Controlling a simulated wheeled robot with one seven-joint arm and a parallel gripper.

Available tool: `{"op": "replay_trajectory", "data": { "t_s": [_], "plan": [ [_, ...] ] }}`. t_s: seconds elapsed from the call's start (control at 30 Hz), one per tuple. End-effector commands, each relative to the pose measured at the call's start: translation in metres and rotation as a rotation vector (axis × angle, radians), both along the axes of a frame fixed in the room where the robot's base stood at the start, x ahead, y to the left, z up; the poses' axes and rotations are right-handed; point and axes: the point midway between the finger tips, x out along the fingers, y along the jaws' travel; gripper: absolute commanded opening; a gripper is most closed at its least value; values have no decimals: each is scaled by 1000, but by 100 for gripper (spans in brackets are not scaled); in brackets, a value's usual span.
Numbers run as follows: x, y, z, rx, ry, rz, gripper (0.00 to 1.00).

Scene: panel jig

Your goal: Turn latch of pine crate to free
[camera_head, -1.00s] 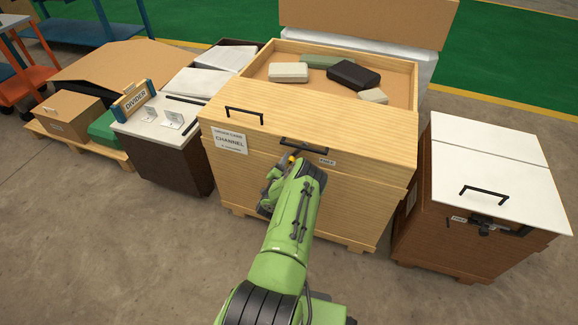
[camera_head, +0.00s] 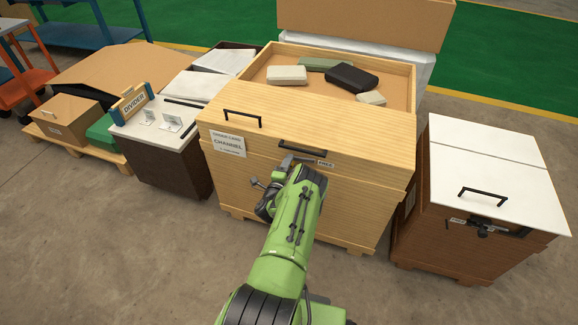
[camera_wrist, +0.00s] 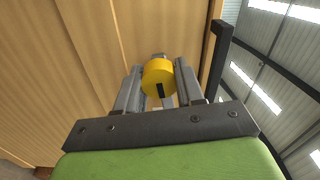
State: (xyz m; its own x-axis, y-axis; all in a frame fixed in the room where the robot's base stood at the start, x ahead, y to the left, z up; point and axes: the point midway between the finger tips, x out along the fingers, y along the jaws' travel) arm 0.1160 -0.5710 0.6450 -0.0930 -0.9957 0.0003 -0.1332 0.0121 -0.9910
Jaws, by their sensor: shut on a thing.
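The pine crate (camera_head: 340,205) stands in the middle of the head view, with a paper label reading "CHANNEL" and a small "FREE" label (camera_head: 325,164) on its front. In the wrist view its latch shows as a round yellow knob (camera_wrist: 159,78) with a dark slot mark, against the pine front. My gripper (camera_wrist: 158,88) is shut on the knob, one grey finger on each side. In the head view my gripper (camera_head: 285,163) is at the crate's upper front, left of the "FREE" label, and the arm hides much of the latch area.
A brown crate with a white lid (camera_head: 490,170) stands right. A dark cabinet (camera_head: 170,165) stands left. Floor in front is clear.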

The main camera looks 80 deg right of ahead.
Motion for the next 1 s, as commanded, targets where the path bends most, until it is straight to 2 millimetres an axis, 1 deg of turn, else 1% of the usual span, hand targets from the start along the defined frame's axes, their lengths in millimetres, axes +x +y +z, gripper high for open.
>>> {"op": "replay_trajectory", "data": {
  "t_s": [0.1,0.3,0.87,0.9,1.0],
  "plan": [
    [-1,0,-1,-5,-59,-1,0],
    [-1,1,-1,-10,-123,-1,0],
    [-1,1,-2,-11,-151,-1,0],
    [-1,1,-2,-11,-151,-1,42],
    [-1,1,-2,-12,-151,-1,57]
  ]
}}
